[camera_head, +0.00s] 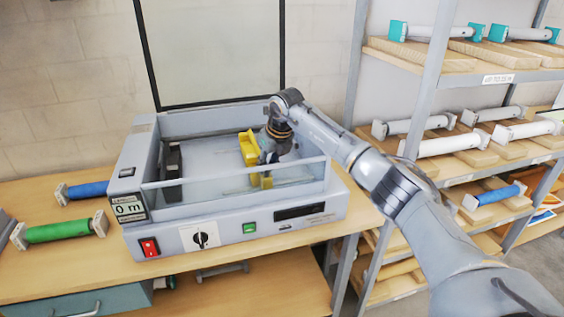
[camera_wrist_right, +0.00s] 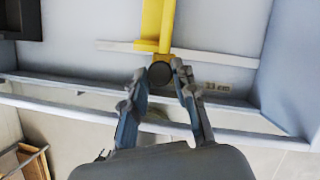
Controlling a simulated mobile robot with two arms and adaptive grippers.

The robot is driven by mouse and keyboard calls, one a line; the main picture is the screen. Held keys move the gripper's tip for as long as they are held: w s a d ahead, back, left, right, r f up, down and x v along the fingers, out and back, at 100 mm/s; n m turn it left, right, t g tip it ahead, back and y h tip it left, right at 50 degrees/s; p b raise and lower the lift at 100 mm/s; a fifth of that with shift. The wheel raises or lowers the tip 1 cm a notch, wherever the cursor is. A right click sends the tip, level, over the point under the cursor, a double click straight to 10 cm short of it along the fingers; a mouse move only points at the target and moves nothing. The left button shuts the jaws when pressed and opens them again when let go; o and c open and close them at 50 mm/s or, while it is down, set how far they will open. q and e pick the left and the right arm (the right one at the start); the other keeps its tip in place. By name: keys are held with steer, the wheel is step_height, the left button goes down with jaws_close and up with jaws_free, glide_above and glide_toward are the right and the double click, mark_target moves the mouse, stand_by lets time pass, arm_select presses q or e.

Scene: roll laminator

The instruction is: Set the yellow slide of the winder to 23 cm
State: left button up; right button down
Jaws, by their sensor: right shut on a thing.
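The winder (camera_head: 230,205) is a grey, open-topped machine on the wooden table. Its yellow slide (camera_head: 247,150) stands inside, right of the middle of the bay. In the wrist view the slide (camera_wrist_right: 152,25) ends in a dark round knob (camera_wrist_right: 160,73). My right gripper (camera_head: 268,160) reaches into the bay from the right. In the wrist view my right gripper (camera_wrist_right: 160,78) has its fingers closed about the knob. A printed mark (camera_wrist_right: 217,87), apparently "33 cm", lies just right of the fingers. My left gripper is not in view.
A clear front panel (camera_head: 235,182) runs along the bay, close to my gripper. A black block (camera_head: 174,172) stands at the bay's left. Green (camera_head: 58,231) and blue (camera_head: 87,190) rolls lie left of the winder. Shelves with rolls (camera_head: 470,150) stand right.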

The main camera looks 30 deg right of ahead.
steer(key=shift+a, duration=0.1)
steer(key=c, duration=1.3)
jaws_free()
steer(key=shift+a, duration=0.1)
steer(key=shift+c, duration=0.2)
steer(key=shift+w+a, duration=0.1)
steer(key=shift+a, duration=0.05)
steer(key=shift+r, duration=0.1)
steer(key=shift+r, duration=0.25)
steer(key=v, duration=1.1)
steer(key=shift+s+d+r, duration=0.1)
steer(key=shift+s+d, duration=0.1)
steer(key=shift+s, duration=0.05)
